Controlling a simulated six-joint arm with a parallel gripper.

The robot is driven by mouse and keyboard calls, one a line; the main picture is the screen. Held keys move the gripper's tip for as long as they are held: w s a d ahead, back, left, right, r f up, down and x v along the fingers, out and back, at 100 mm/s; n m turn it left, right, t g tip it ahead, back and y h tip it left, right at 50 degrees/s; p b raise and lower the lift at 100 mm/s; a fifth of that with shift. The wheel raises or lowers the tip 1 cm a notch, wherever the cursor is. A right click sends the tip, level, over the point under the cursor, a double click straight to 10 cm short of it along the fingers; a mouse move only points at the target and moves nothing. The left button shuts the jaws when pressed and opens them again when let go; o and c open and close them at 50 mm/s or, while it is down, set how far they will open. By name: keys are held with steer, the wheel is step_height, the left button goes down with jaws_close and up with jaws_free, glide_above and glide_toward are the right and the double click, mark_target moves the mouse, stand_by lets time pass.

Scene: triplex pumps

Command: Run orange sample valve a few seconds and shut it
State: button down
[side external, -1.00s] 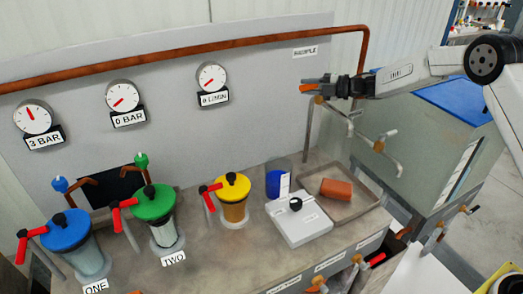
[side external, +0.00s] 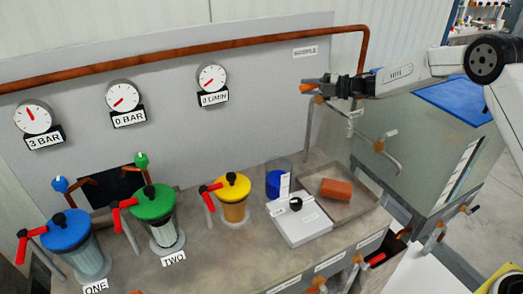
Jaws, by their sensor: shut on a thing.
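My gripper (side external: 308,88) is at the upper right in the side external view, in front of the grey back panel and below the SAMPLE label (side external: 305,52). It is shut on the small orange valve handle (side external: 305,88), of which only a bit shows at the fingertips. The brass valve body (side external: 319,99) sits just below the fingers on a thin upright pipe. The jaws hide most of the handle, so its exact angle is hard to tell. The flow gauge (side external: 212,78) above a label that seems to read 0 L/MIN hangs to the left.
Blue (side external: 66,231), green (side external: 152,202) and yellow-lidded (side external: 233,187) pots with red levers stand on the bench. A white scale (side external: 299,219), a blue cup (side external: 274,184) and a tray (side external: 352,208) with an orange-brown block (side external: 336,189) lie below my gripper.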

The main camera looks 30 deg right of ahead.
steer(key=shift+s+d+n+g+y, duration=0.1)
steer(key=shift+s+n+g+y, duration=0.1)
steer(key=shift+n+g+y, duration=0.3)
steer(key=shift+s+d+n+g+y, duration=0.1)
steer(key=shift+s+n+g+y, duration=0.35)
steer(key=shift+n+g, duration=0.65)
steer(key=shift+s+d+n+g+y, duration=0.1)
steer(key=shift+s+n+g+y, duration=0.2)
steer(key=shift+n+g+y, duration=0.8)
steer(key=shift+s+d+n+g+y, duration=0.15)
steer(key=shift+s+n+g, duration=0.4)
steer(key=shift+g, duration=0.95)
steer(key=shift+s+d+n+g, duration=0.1)
steer(key=shift+n+g, duration=0.55)
steer(key=shift+g, duration=0.15)
steer(key=shift+s+d+n+g, duration=0.1)
steer(key=shift+n+g, duration=0.5)
steer(key=shift+g, duration=0.2)
steer(key=c, duration=0.5)
jaws_free()
